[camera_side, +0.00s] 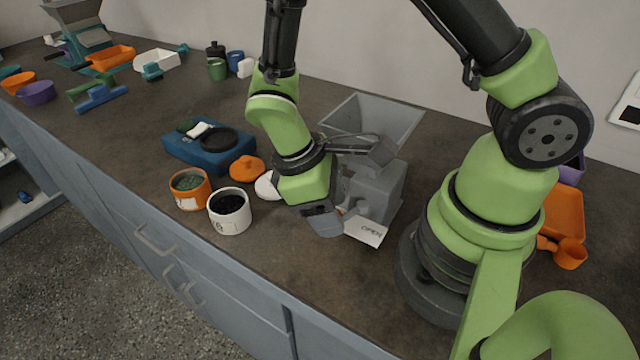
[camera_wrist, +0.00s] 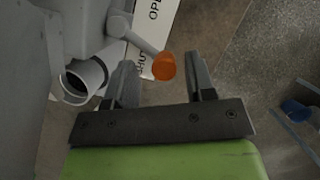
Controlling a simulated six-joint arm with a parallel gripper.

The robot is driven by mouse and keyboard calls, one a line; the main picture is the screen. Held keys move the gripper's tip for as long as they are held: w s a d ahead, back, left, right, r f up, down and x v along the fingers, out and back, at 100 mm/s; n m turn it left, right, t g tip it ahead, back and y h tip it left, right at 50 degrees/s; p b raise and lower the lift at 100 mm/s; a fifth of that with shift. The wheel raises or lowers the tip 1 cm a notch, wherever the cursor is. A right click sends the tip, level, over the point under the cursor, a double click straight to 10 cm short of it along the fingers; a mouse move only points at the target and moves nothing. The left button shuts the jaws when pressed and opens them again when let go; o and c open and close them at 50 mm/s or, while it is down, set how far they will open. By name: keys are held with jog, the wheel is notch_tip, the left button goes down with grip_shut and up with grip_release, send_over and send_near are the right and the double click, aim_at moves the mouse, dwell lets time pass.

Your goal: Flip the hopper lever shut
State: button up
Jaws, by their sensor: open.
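The grey hopper (camera_side: 398,122) stands on the bench with a square funnel on top. Its lever (camera_wrist: 143,41) is a grey rod with an orange knob (camera_wrist: 163,67). In the wrist view the rod crosses the white label plate (camera_wrist: 160,22) between the word OPEN and the partly covered word SHUT. The plate also shows in the side view (camera_side: 363,230). My gripper (camera_side: 325,221) is low in front of the hopper, with its fingers apart. In the wrist view the knob appears between the fingertips. I cannot tell whether either finger touches it. My gripper mostly hides the lever in the side view.
A round spout (camera_wrist: 86,80) is close beside the left finger. An orange cup (camera_side: 190,190), a white cup (camera_side: 230,212), an orange lid (camera_side: 246,168) and a blue scale (camera_side: 185,150) are left of my gripper. The bench front edge is near.

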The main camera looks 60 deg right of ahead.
jog(key=v, duration=0.8)
jog(key=shift+r, duration=0.4)
jog(key=s+f+n, duration=0.1)
jog(key=f, duration=0.2)
jog(key=s+f+n+h, duration=0.1)
jog(key=f+n, duration=0.1)
jog(key=f, duration=0.1)
jog(key=s+d+f+n+t, duration=0.1)
jog(key=f, duration=0.2)
jog(key=shift+s+d+n+h, duration=0.15)
jog(key=shift+s+n+h, duration=0.15)
jog(key=shift+s, duration=0.05)
jog(key=shift+c, duration=0.4)
